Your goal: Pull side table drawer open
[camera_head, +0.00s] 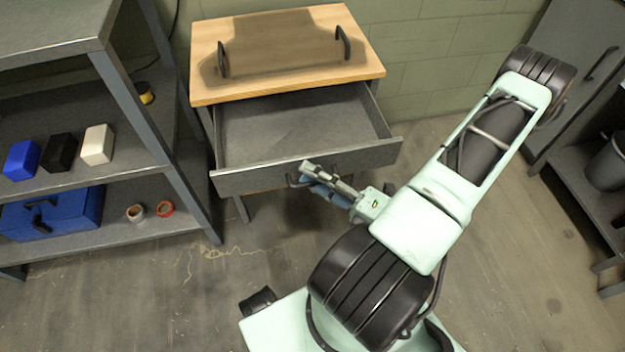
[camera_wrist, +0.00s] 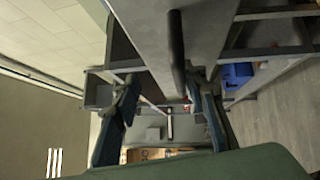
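The side table (camera_head: 285,52) has a light wooden top and stands against the wall in the head view. Its grey drawer (camera_head: 300,130) is pulled well out and looks empty inside. My gripper (camera_head: 312,172) is at the drawer front, by the dark drawer handle (camera_head: 291,182), which it partly hides. In the wrist view, the fingers of my gripper (camera_wrist: 165,88) are spread apart. The dark handle bar (camera_wrist: 177,45) shows between and ahead of them, nearer the right finger. I cannot tell whether a finger touches it.
A grey shelf unit (camera_head: 165,165) stands close on the left, with blue, black and white blocks, tape rolls and a blue toolbox (camera_head: 55,212). Two dark handles stand on the tabletop. A grey cabinet (camera_head: 575,75) is at the right.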

